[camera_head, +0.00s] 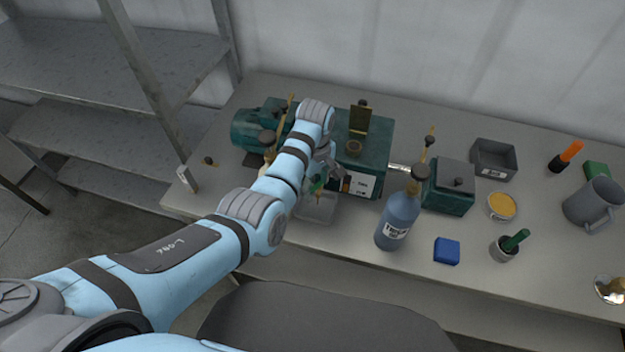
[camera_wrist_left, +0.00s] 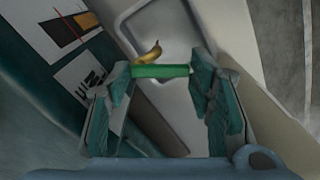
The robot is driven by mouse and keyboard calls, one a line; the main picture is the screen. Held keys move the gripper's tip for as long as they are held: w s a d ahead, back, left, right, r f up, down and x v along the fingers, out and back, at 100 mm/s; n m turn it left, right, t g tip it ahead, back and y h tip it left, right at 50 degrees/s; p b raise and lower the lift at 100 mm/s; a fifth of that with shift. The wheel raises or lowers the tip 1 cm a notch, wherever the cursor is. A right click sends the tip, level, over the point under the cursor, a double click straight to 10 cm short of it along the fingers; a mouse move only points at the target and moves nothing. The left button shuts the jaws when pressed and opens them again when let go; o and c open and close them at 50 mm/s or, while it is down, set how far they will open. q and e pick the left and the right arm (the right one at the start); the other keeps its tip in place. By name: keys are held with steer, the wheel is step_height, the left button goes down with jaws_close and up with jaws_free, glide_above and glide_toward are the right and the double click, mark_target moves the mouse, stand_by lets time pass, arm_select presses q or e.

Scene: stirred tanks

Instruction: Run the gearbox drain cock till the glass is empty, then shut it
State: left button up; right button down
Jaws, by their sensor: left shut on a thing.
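The green gearbox (camera_head: 371,147) stands on the bench with a white label and a sight glass (camera_head: 346,184) on its front. In the left wrist view the glass (camera_wrist_left: 75,33) shows an amber part and a dark part beside red marks. My left gripper (camera_head: 320,184) is at the drain cock, low on the gearbox front. In the left wrist view its fingers (camera_wrist_left: 162,82) are shut on the cock's green handle (camera_wrist_left: 160,71), with the brass cock body (camera_wrist_left: 150,52) just beyond. A grey tray (camera_head: 316,209) lies below; I cannot make out any oil stream.
Right of the gearbox stand a blue-grey bottle (camera_head: 398,219), a small green box (camera_head: 449,190), a blue block (camera_head: 447,251), a yellow-filled tin (camera_head: 502,206), a grey bin (camera_head: 494,158) and a grey jug (camera_head: 594,205). Metal shelving (camera_head: 120,60) rises at the left.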

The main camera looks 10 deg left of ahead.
arm_select(q)
steer(key=shift+s+d+r+n, duration=0.1)
steer(key=shift+d+r+n, duration=0.05)
steer(key=shift+n, duration=0.85)
steer(key=shift+r+n, duration=0.1)
steer(key=shift+n, duration=0.2)
